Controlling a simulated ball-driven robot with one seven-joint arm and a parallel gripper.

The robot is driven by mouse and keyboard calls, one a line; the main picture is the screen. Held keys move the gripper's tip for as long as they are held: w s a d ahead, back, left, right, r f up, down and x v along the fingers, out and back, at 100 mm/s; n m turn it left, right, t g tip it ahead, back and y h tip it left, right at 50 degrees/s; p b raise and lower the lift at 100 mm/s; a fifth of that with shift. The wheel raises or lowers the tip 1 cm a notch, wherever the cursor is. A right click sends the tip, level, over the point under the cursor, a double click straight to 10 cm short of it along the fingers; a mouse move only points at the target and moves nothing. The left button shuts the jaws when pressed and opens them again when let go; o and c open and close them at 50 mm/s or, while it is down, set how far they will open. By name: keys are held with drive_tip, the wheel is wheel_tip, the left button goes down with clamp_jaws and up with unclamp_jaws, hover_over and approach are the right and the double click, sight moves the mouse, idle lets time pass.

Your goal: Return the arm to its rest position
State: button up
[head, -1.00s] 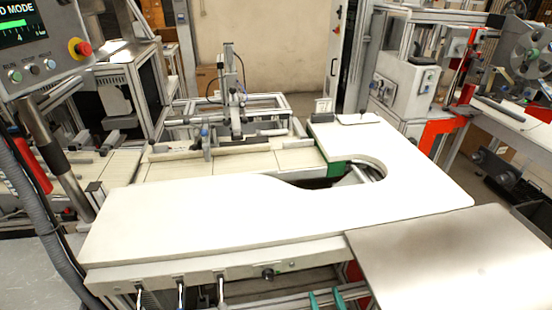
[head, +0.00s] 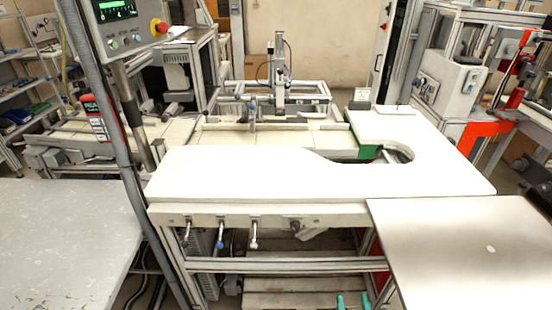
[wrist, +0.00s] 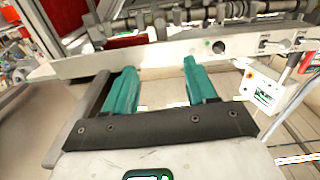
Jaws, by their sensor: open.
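My gripper (wrist: 160,66) shows in the wrist view with its two teal fingers spread apart and nothing between them. The fingers point toward the front edge of a white machine bench (wrist: 150,62). In the head view only the tips of my gripper (head: 353,300) show, at the bottom edge, low in front of the white worktop (head: 250,178). The rest of my arm is out of the head view.
The white worktop is bare. A metal table (head: 450,235) adjoins it at the right, with a small pale spot on it. A grey table (head: 65,240) stands at the left. A control panel (head: 125,22) on a post rises at the upper left.

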drive_tip(key=s+d+r+g, duration=0.1)
drive_tip(key=s+d+g, duration=0.1)
drive_tip(key=s+g, duration=0.3)
drive_tip(key=s+d+r+m+g, duration=0.1)
drive_tip(key=s+g, duration=0.5)
drive_tip(key=s, duration=0.8)
drive_tip(key=s+d+r+g, duration=0.2)
drive_tip(key=s+d+g, duration=0.2)
drive_tip(key=s, duration=0.5)
drive_tip(key=shift+s+d+r+g, duration=0.2)
drive_tip(key=shift+s+d+g, duration=0.15)
drive_tip(key=shift+g, duration=0.65)
